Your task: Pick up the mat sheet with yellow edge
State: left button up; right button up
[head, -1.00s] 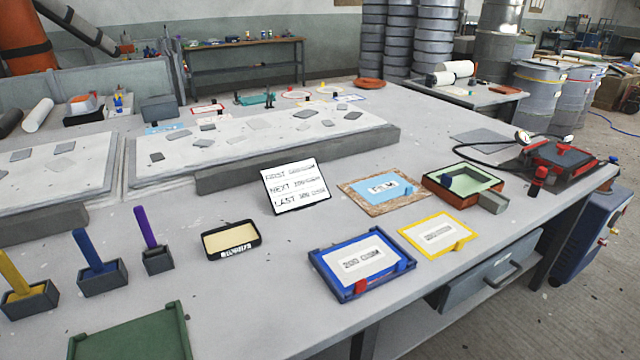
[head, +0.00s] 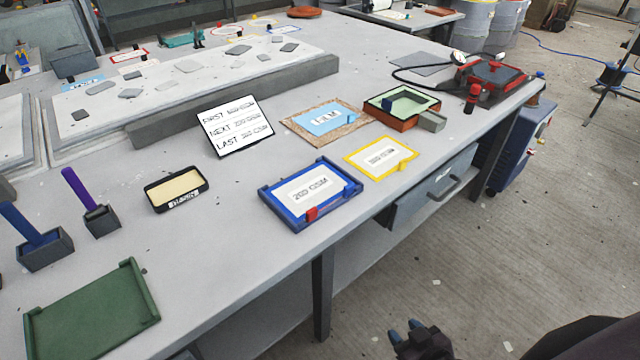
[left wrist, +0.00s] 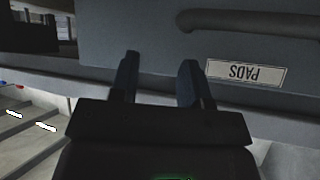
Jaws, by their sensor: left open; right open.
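The mat sheet with yellow edge (head: 382,157) lies flat near the bench's front edge in the head view, a pale label on its white face and a small yellow tab on its right side. My right gripper (head: 405,332) is at the bottom of the head view, open and empty, low in front of the bench and well apart from the sheet. My left gripper (left wrist: 160,80) shows in the left wrist view, open and empty, facing a grey drawer front (left wrist: 250,40) with a label reading PADS. The sheet is not in the left wrist view.
A blue-framed tray (head: 310,215) lies left of the yellow sheet. A blue sheet on a brown board (head: 325,120) and a red-brown box with green inside (head: 400,105) lie behind it. A drawer handle (head: 440,195) juts out below the bench top.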

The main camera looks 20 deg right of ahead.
aim_at(377, 159)
jog(key=i+l, duration=0.1)
jog(key=l, duration=0.3)
jog(key=i+l, duration=0.1)
jog(key=l, duration=0.25)
jog(key=i+l, duration=0.1)
jog(key=l, duration=0.3)
jog(key=i+l, duration=0.1)
jog(key=l, duration=0.3)
